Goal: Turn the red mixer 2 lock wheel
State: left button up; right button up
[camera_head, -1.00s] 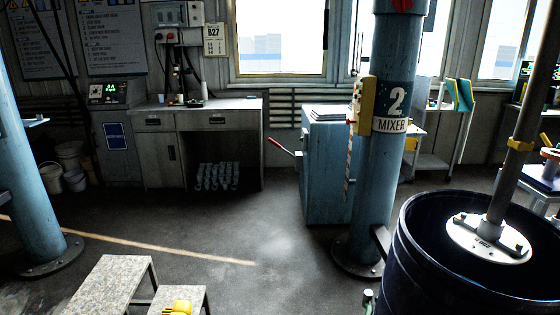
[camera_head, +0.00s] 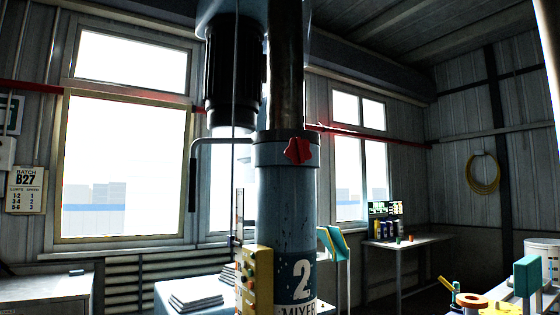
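The red lock wheel (camera_head: 299,150) is a small lobed knob on the collar at the top of the blue mixer 2 column (camera_head: 284,220). The column stands near the middle of the head view and carries a white "2 MIXER" label (camera_head: 301,282). A steel shaft (camera_head: 286,70) rises from the collar. Neither of my grippers is in view.
A yellow control box (camera_head: 255,280) is on the column's left side, and a dark motor (camera_head: 233,75) hangs behind it. A grey bent handle (camera_head: 194,180) juts left from the column.

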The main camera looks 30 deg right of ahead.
aim_at(299, 149)
jog(key=i+j+z, duration=0.1)
jog(key=i, duration=0.75)
jog(key=i+j, duration=0.1)
jog(key=i, duration=0.8)
jog(key=z, duration=0.05)
